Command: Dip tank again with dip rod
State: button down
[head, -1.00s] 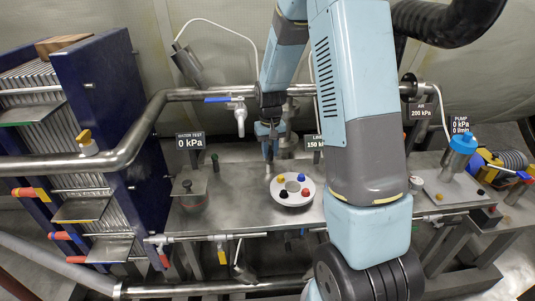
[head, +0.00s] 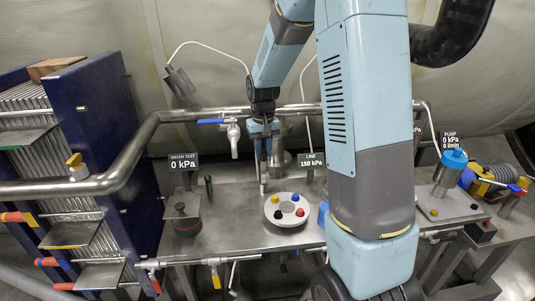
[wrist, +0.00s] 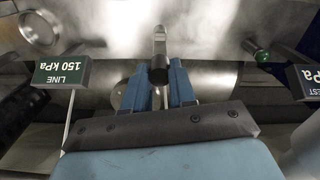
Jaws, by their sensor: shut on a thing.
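My gripper (head: 263,134) is shut on a slim rod, the dip rod (head: 263,174), which hangs roughly upright below the fingers in the head view. In the wrist view the blue fingers of my gripper (wrist: 160,84) close around the dark end of the rod (wrist: 159,58). The rod's lower tip is near the steel bench, left of the white round holder. A grey metal cylinder (head: 281,161) stands just behind and right of the gripper. I cannot tell whether it is the dip tank.
The white round holder (head: 272,222) carries coloured knobs. The LINE sign (head: 312,160) is to the right. A horizontal pipe (head: 190,116) with a blue-handled tap (head: 233,137) runs behind.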

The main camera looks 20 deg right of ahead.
aim_at(263, 151)
jog(key=c, duration=0.9)
grip_release()
notch_tip(263, 151, up, 14)
jog(key=shift+f, duration=0.15)
jog(key=s+r+t, duration=0.2)
jog(key=s, duration=0.7)
jog(key=s+r+t, duration=0.1)
jog(key=s+r, duration=0.1)
jog(key=s, duration=0.8)
jog(key=s+r+t, duration=0.2)
jog(key=s, duration=0.7)
jog(key=shift+s+d+t, duration=0.2)
jog(key=shift+s+t, duration=0.1)
jog(key=shift+s, duration=0.1)
